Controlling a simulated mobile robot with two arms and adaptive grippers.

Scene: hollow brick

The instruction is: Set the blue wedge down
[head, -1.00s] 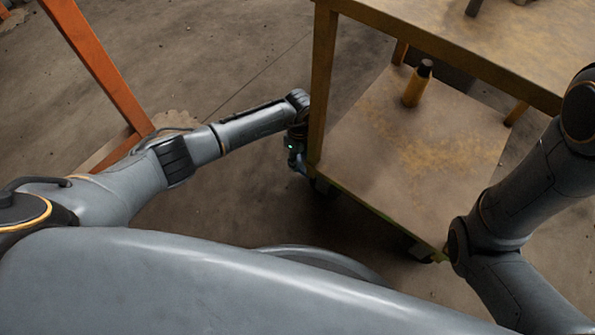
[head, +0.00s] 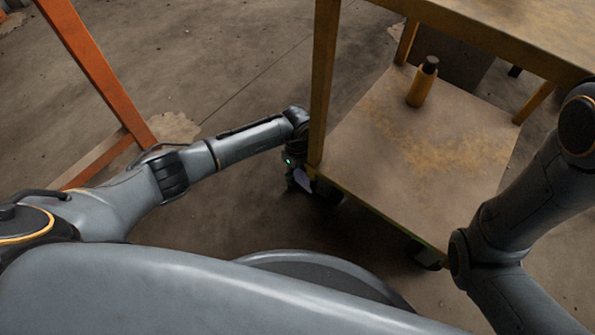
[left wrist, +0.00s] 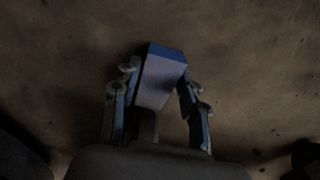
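The blue wedge (left wrist: 163,75) is between the fingers of my left gripper (left wrist: 160,88) in the left wrist view, with a finger against each side. The gripper is shut on it. In the head view the left gripper (head: 297,180) points down beside the near left corner of the cart. A small pale bluish part of the wedge (head: 304,179) shows there, partly hidden by the gripper. The floor is behind the wedge; I cannot tell whether they touch. My right arm is at the right edge of the head view, but its gripper is out of view.
The yellow cart (head: 400,185) stands close to the right of the left gripper, with its corner post beside my wrist. An orange bottle (head: 422,82) stands on its lower shelf. An orange frame (head: 95,70) is at the left. Bare floor (head: 235,55) lies between.

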